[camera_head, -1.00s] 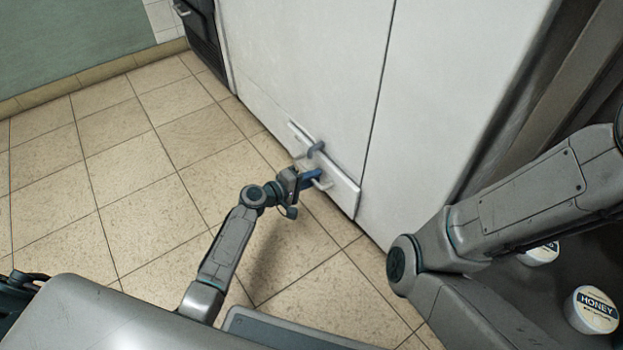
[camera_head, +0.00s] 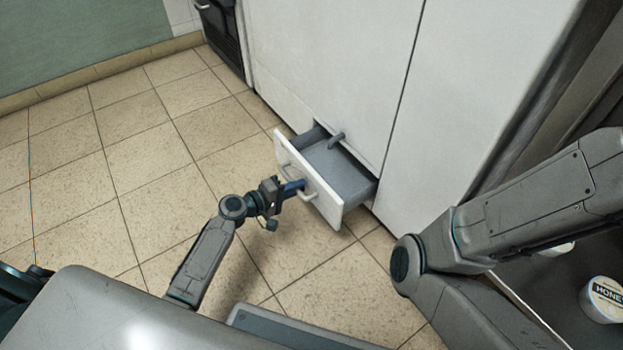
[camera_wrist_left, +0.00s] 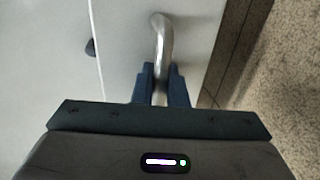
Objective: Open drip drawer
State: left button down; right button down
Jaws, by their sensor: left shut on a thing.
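The drip drawer (camera_head: 345,172) is pulled partway out of the bottom of a white cabinet in the head view. Its grey inside shows and looks empty. Its white front (camera_head: 325,205) carries a pale bar handle (camera_head: 307,194). My left gripper (camera_head: 296,186) is shut on the handle. In the left wrist view, the metal handle (camera_wrist_left: 160,40) runs down between the dark fingers of my left gripper (camera_wrist_left: 161,80). My right arm crosses the right side of the head view, but its gripper is out of view.
The white cabinet (camera_head: 350,75) rises behind the drawer, with a grey spout-like part (camera_head: 336,139) just above the drawer opening. The tiled floor (camera_head: 130,170) to the left is clear. A honey jar (camera_head: 604,298) stands on a dark surface at the right.

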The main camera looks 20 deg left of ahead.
pick_arm(q)
jog(key=f+v, duration=0.1)
jog(key=v, duration=0.5)
jog(key=shift+s+a+b, duration=0.35)
jog(key=shift+s, duration=0.1)
jog(key=shift+f, duration=0.15)
jog(key=c, duration=1.8)
grip_release()
jog(key=p+v, duration=0.2)
jog(key=v, duration=0.8)
jog(key=shift+s+a+p, duration=0.2)
jog(key=shift+s+p, duration=0.1)
jog(key=shift+p, duration=0.05)
